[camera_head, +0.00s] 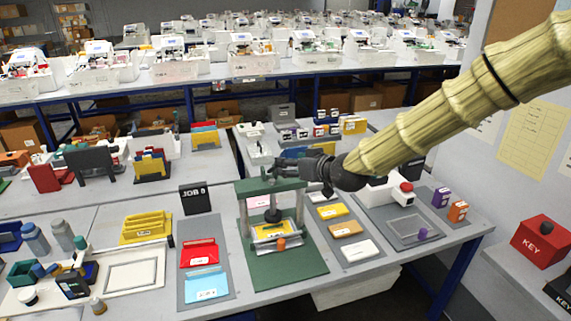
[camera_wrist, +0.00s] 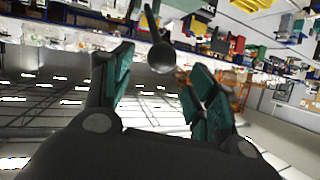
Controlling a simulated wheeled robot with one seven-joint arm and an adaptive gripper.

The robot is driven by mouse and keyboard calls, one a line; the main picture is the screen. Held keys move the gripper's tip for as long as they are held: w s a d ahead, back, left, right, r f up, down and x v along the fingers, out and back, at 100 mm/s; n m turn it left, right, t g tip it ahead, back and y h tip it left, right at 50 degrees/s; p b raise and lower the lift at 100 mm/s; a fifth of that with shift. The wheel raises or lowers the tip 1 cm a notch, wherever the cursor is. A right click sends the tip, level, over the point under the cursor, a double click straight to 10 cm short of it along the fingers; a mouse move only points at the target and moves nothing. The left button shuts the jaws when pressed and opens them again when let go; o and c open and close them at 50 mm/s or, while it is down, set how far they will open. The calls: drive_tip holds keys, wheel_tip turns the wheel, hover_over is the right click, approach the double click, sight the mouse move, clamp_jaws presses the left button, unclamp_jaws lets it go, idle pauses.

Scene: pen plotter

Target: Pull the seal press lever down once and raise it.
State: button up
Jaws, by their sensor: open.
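A dark round stamp head (camera_head: 272,215) hangs under the crossbar, above a yellow piece. My gripper (camera_head: 275,168) is over the top of the press, reaching in from the right. In the wrist view my open gripper (camera_wrist: 158,64) has its two green-padded fingers apart. The lever's dark round knob (camera_wrist: 160,56), on a thin rod, appears in the gap between the fingertips. Whether either finger touches it cannot be told. In the head view the gripper largely hides the lever.
A grey tray with a red folder (camera_head: 198,252) and a blue folder (camera_head: 206,286) lies left of the press. A black JOB 8 sign (camera_head: 194,199) stands behind it. Small cards (camera_head: 346,229) lie to the right. A red KEY box (camera_head: 541,241) is at far right.

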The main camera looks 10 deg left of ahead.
drive_tip(key=v, duration=0.5)
drive_tip(key=shift+d+r, duration=0.1)
drive_tip(key=s+d+f+m+g+h+b, duration=0.15)
drive_tip(key=s+d+f, duration=0.35)
drive_tip(key=f, duration=0.7)
drive_tip(key=s+d+f+m+g+h, duration=0.1)
drive_tip(key=s+d+f+g+h, duration=0.15)
drive_tip(key=s+f, duration=0.75)
drive_tip(key=s+d+f+m+g+h+b, duration=0.1)
drive_tip(key=s+d+f+m, duration=0.2)
drive_tip(key=f, duration=1.2)
drive_tip(key=s+d+f+g+h, duration=0.1)
drive_tip(key=s+d+f, duration=0.4)
drive_tip(key=s, duration=0.4)
drive_tip(key=s+d+f+m+g+h+b, duration=0.1)
drive_tip(key=s+d+f+g, duration=0.1)
drive_tip(key=s+d+f, duration=0.4)
drive_tip(key=s+d+f+m+g+h+b, duration=0.1)
drive_tip(key=s+d+f, duration=0.4)
drive_tip(key=s, duration=0.9)
drive_tip(key=shift+d+f+g+h, duration=0.3)
drive_tip(key=shift+f+g+h, duration=0.1)
drive_tip(key=shift+g+h, duration=0.2)
